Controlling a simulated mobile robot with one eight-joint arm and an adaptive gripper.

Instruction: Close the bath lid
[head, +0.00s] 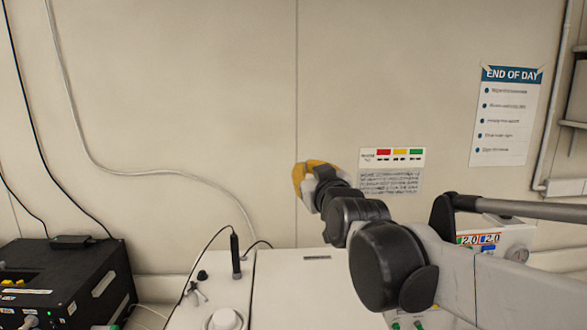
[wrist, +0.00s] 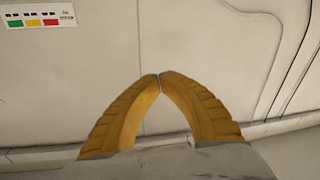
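My gripper (head: 308,180) is in front of the back wall, above a white bench unit. In the wrist view its two yellow fingers (wrist: 160,77) meet at the tips, with nothing seen between them. A flat white panel (head: 300,285) on the bench unit lies below and left of my arm; it may be the bath lid, but I cannot tell whether it is open or closed. My arm hides the panel's right side, and the picture's bottom edge cuts off its front. The gripper appears apart from it.
Left of the panel is a white top with a dark upright probe (head: 235,256) and a white knob (head: 225,319). A black box (head: 68,285) stands at far left. A unit with a 2.0 display (head: 480,239) is partly behind my arm. An END OF DAY sheet (head: 506,115) hangs on the wall.

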